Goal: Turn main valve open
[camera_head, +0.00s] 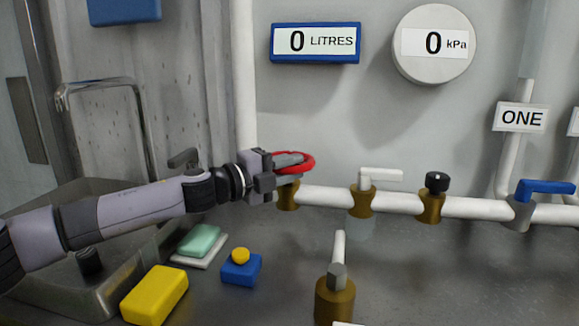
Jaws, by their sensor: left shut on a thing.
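The main valve appears to be the red ring handle (308,161) on a brass body (288,195) at the left end of a white horizontal pipe. My left gripper (290,162) reaches in from the left and is shut on the red handle. Its fingers cover the left part of the handle, so how far the valve is turned cannot be told. The display (315,42) reads 0 LITRES and the round gauge (433,44) reads 0 kPa. My right gripper is not in view.
Along the white pipe (325,197) sit a white lever valve (380,175), a black knob (437,183) and a blue lever (546,187). A brass tap (335,297) stands in front. A yellow block (155,296), a blue block (241,268) and a green block (199,241) lie below my arm.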

